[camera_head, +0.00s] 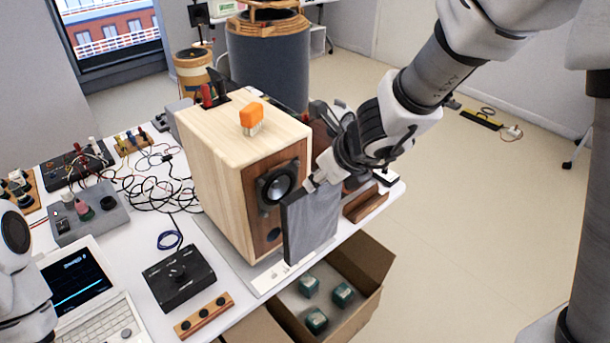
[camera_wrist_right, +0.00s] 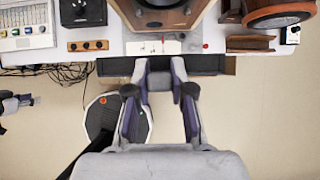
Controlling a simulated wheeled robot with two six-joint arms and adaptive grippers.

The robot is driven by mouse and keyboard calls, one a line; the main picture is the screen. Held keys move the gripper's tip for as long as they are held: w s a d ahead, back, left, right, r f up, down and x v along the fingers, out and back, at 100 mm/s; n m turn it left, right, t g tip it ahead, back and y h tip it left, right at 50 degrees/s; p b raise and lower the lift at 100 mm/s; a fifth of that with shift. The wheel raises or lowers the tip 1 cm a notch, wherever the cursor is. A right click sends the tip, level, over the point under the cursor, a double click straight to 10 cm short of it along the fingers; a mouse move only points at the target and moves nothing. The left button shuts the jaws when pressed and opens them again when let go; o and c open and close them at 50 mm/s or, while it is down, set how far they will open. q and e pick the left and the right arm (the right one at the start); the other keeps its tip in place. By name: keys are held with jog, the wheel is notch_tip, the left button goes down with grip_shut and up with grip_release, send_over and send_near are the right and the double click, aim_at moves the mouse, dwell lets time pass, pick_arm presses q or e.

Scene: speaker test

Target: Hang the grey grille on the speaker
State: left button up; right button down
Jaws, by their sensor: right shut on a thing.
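The speaker (camera_head: 230,205) is a tall light-wood box on the table, with a darker wood front and a round driver (camera_head: 277,184). Its front also shows at the top of the right wrist view (camera_wrist_right: 163,18). My right gripper (camera_head: 318,178) is shut on the grey grille (camera_head: 311,222), a flat panel held upright by its upper part. The grille is in front of the speaker's lower front and hides part of it; whether they touch I cannot tell. Only white links of my left arm show in the head view; what seems its gripper (camera_wrist_right: 14,104) is cut off in the right wrist view.
An orange-topped block (camera_head: 251,116) sits on the speaker. A black control box (camera_head: 179,276), a laptop (camera_head: 82,290) and tangled cables lie left of it. An open cardboard box (camera_head: 362,262) with green-white blocks stands below the table's front edge. The floor at right is mostly clear.

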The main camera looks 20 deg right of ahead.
jog(key=shift+w+d, duration=0.2)
jog(key=shift+d, duration=0.1)
jog(key=shift+w+d+f+p, duration=0.15)
jog(key=shift+w+d+p, duration=0.05)
jog(key=shift+w+p, duration=0.55)
pick_arm(q)
notch_tip(320, 180, up, 8)
jog(key=p, duration=0.6)
jog(key=shift+d+r, duration=0.15)
jog(key=shift+d, duration=0.2)
pick_arm(e)
jog(key=shift+w+a, duration=0.65)
jog(key=shift+w, duration=0.9)
jog(key=shift+w+a, duration=0.7)
jog(key=shift+w, duration=0.8)
jog(key=shift+w+a, duration=0.65)
jog(key=shift+w, duration=0.9)
pick_arm(q)
jog(key=shift+f, duration=0.35)
pick_arm(e)
jog(key=shift+s+d, duration=0.1)
jog(key=shift+s, duration=0.25)
pick_arm(q)
jog(key=shift+f+b, duration=0.15)
jog(key=shift+b, duration=0.15)
jog(key=shift+r+p, duration=0.45)
jog(key=shift+p, duration=0.05)
pick_arm(e)
jog(key=shift+w+a, duration=0.2)
jog(key=shift+w, duration=0.35)
